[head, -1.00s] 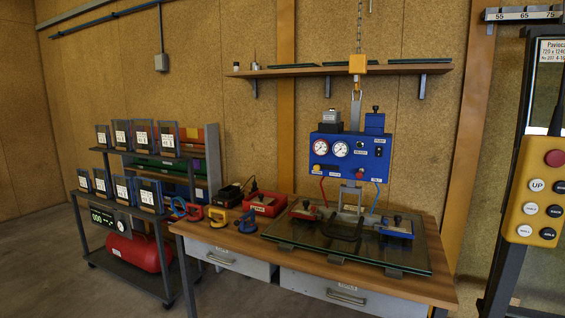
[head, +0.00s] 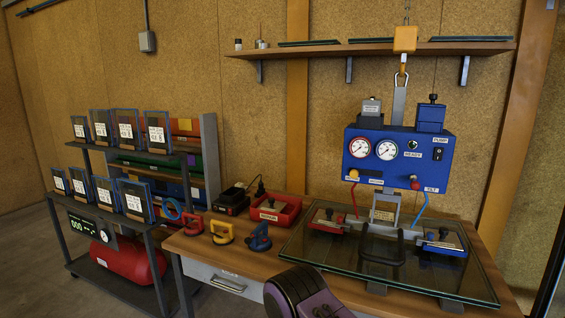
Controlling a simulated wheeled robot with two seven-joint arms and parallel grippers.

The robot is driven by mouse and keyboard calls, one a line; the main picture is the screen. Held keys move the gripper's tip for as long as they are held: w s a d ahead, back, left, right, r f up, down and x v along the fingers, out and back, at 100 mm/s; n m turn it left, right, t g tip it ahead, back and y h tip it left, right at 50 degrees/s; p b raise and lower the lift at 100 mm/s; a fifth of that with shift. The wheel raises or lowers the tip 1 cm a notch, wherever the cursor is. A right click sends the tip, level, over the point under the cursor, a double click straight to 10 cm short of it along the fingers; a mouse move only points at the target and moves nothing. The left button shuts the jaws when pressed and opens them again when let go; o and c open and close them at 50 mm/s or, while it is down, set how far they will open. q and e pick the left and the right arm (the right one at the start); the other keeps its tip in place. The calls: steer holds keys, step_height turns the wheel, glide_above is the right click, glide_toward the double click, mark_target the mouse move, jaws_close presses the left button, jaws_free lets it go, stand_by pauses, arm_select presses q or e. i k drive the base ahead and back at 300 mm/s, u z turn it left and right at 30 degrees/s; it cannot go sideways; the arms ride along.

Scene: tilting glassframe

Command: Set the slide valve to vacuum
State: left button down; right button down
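The blue vacuum lifter unit (head: 400,158) hangs from a yellow hoist block (head: 405,39) above the workbench. Its front carries two round white gauges, a green indicator, a black pump switch and a red-knobbed tilt control (head: 415,183). A small yellow knob (head: 352,175) sits at its lower left, with a small label beside it; this may be the slide valve, but the labels are too small to read surely. Red and blue hoses run down to suction pads on the glass sheet (head: 330,262). Neither gripper shows; a dark purple-black rounded part of mine (head: 303,292) enters at the bottom.
The glass lies on the wooden workbench (head: 205,243). Hand suction cups (head: 258,238), a red bin (head: 275,212) and a black charger (head: 231,200) stand left of it. A cart (head: 150,240) with framed panels and a red tank is further left. A shelf (head: 370,48) is above.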

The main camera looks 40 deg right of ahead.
mark_target(354, 174)
steer(key=u, duration=0.15)
steer(key=i, duration=1)
steer(key=z, duration=0.35)
steer(key=i, duration=0.8)
steer(key=z, duration=1.25)
steer(key=i, duration=0.55)
steer(key=z, duration=0.5)
